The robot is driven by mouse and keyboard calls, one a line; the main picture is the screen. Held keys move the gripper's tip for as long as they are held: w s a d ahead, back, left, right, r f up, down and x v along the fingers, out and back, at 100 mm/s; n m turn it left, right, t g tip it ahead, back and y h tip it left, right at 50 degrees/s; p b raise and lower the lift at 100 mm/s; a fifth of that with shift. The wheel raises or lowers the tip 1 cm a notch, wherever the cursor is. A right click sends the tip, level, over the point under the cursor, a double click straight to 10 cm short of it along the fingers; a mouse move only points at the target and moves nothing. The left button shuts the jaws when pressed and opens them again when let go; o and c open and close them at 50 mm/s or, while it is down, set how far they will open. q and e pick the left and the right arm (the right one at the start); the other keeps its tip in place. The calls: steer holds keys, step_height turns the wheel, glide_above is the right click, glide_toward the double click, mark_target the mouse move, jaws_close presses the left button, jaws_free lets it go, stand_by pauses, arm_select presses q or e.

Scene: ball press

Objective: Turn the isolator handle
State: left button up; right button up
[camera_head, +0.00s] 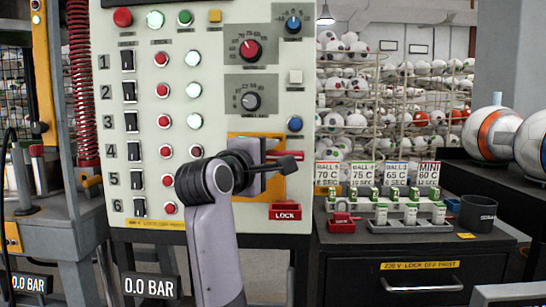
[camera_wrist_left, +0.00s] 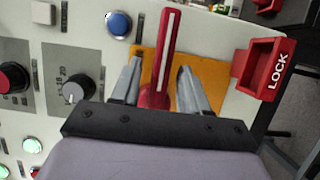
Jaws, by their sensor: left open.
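The isolator handle is a red lever with a white stripe. In the left wrist view the handle (camera_wrist_left: 167,50) stands upright in the picture, in front of an orange plate (camera_wrist_left: 213,78). My left gripper (camera_wrist_left: 160,85) is open, with one finger on each side of the handle and visible gaps between. In the head view my left gripper (camera_head: 284,164) is at the orange plate (camera_head: 236,140) on the panel's lower right and hides most of the handle. A little red of the handle (camera_head: 298,152) shows behind it. My right gripper is not in view.
A red LOCK piece (camera_head: 285,212) sits just below the plate. The cream panel (camera_head: 130,80) carries switches, buttons and dials, with a blue button (camera_head: 295,124) above the plate.

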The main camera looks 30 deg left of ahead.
arm_select(q)
steer(key=shift+w+a, duration=0.2)
steer(key=shift+w, duration=0.9)
steer(key=shift+c, duration=0.3)
jaws_close()
